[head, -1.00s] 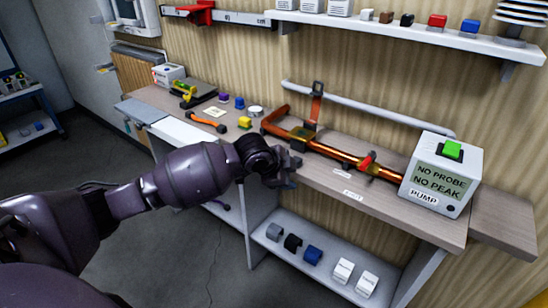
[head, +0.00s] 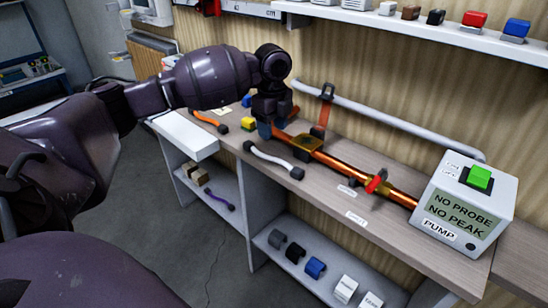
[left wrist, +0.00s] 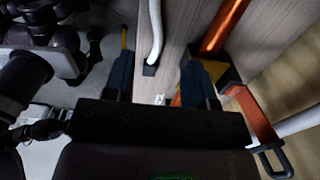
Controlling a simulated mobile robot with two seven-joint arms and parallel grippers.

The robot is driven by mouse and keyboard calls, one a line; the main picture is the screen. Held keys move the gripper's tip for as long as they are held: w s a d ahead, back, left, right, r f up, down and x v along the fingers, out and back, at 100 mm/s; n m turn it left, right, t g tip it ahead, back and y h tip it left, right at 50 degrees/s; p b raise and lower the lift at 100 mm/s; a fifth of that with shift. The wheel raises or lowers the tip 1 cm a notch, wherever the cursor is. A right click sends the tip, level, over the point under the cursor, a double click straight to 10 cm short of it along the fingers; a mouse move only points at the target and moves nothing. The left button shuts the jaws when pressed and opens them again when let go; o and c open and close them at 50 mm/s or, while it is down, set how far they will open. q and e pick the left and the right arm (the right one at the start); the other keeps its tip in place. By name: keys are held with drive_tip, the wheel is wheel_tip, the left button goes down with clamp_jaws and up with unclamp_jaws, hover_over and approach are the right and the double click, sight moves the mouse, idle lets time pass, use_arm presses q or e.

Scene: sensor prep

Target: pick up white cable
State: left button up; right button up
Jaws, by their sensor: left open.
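The white cable (head: 271,161) lies on the wooden worktop, a short curved white strip with black ends, near the front edge. My left gripper (head: 271,126) points down above the worktop, just behind the cable's left end in the head view, and is open and empty. In the left wrist view the white cable (left wrist: 156,30) runs between the two blue-grey fingers of the left gripper (left wrist: 158,77), with one black end showing. The cable looks apart from both fingers; its other end is out of that view. My right gripper is not in view.
A copper pipe (head: 335,164) with a red valve handle (head: 375,184) runs behind the cable to the white pump box (head: 462,208). An orange cable (head: 205,118) and a yellow block (head: 248,124) lie to the left. A purple cable (head: 219,200) lies on the lower shelf.

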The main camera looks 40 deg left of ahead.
sight(271, 156)
use_arm(q)
wheel_tip(271, 156, down, 3)
drive_tip(key=shift+f, duration=0.15)
drive_tip(key=shift+f+b, duration=0.35)
drive_tip(key=shift+f, duration=0.35)
drive_tip(key=f, duration=0.3)
drive_tip(key=f+b, duration=0.1)
drive_tip(key=shift+s+f, duration=0.2)
drive_tip(key=shift+s, duration=0.05)
drive_tip(key=shift+f, duration=0.15)
drive_tip(key=shift+c, duration=0.8)
drive_tip(key=c, duration=0.7)
clamp_jaws()
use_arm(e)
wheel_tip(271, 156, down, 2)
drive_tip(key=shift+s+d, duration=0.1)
use_arm(q)
drive_tip(key=shift+r, duration=0.25)
